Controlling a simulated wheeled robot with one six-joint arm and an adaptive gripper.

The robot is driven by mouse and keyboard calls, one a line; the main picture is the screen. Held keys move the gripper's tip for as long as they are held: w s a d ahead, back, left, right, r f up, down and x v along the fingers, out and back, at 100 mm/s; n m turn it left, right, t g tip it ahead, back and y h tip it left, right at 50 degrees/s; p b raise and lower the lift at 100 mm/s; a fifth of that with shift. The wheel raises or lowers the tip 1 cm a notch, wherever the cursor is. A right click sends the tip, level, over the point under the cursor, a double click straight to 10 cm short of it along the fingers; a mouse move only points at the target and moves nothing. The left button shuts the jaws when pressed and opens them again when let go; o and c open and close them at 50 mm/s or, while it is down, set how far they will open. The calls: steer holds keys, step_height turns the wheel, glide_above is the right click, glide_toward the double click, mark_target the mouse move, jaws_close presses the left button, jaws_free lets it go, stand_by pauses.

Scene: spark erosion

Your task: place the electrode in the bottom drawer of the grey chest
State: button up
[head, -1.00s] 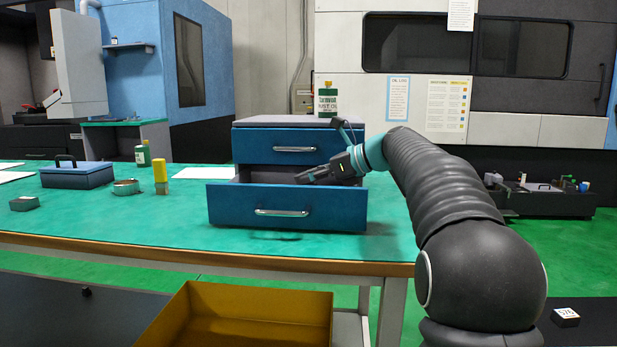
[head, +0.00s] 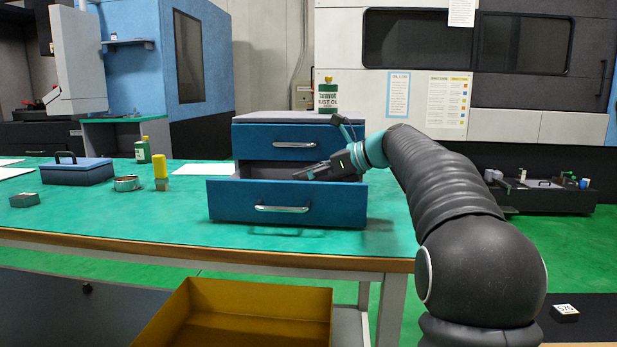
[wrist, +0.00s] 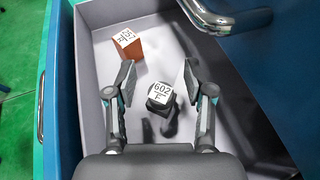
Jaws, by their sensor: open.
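The chest (head: 262,117) has a grey body and blue drawer fronts, and stands on the green-topped bench. Its bottom drawer (head: 235,205) is pulled out; the top drawer (head: 270,145) is shut. In the wrist view, a dark electrode (wrist: 160,96) with a white label reading 602 E is in the grey drawer, between my open fingers with gaps at both sides. A copper-coloured block (wrist: 128,44) with a white labelled top lies farther in the drawer. My gripper (head: 300,174) is over the open drawer in the head view; that view hides the drawer's contents.
A green bottle (head: 327,97) stands on the chest. To the left on the bench are a blue box (head: 77,174), a yellow-topped item (head: 161,170), a round metal tin (head: 127,183) and another green bottle (head: 143,151). A yellow bin (head: 262,300) is in front, below the bench.

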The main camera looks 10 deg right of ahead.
steer(key=p+v, duration=0.2)
steer(key=v, duration=1)
steer(key=shift+r, duration=0.2)
stand_by(0.7)
